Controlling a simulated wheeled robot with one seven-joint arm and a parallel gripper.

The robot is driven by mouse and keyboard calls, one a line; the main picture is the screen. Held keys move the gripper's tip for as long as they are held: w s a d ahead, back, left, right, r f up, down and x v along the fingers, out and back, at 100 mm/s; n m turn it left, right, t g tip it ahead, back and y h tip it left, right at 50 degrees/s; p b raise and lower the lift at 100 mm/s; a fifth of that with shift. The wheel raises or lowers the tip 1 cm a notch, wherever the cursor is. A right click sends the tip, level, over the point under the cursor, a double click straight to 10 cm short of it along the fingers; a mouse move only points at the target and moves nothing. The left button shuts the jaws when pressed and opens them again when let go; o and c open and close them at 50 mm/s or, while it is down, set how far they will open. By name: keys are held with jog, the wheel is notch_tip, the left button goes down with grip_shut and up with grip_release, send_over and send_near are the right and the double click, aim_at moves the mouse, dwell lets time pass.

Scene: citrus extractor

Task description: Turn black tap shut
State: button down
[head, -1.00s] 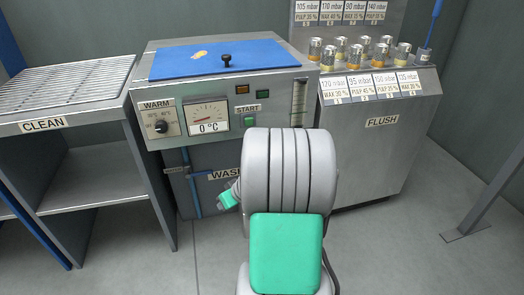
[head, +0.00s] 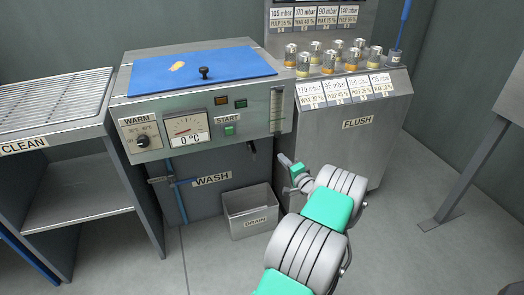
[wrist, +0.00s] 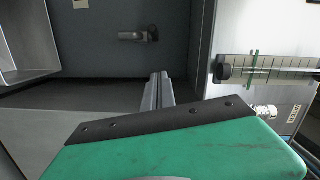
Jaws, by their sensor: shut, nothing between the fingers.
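A small black tap (head: 252,147) sticks out from the dark front panel under the right part of the wash unit's control box. In the wrist view a dark grey tap-like fitting (wrist: 138,36) stands on the dark panel, beyond my fingertips and a little left of them. My gripper (head: 284,159) is to the right of the tap and slightly lower in the head view, apart from it. In the wrist view my gripper (wrist: 157,76) has its grey fingers together, with nothing between them. The tap's handle is too small to read clearly in the head view.
A grey drain bin (head: 250,212) stands on the floor below the tap; its wall (wrist: 28,45) shows in the wrist view. The flush cabinet (head: 352,150) stands close on the right. A sight gauge (head: 277,112) is above, its black end knob (wrist: 222,70) near.

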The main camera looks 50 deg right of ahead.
aim_at(252, 145)
jog(key=w+f+b, duration=0.1)
jog(key=w+b, duration=0.2)
jog(key=w, duration=0.8)
jog(key=shift+w+d+f, duration=0.15)
jog(key=shift+w+d, duration=0.2)
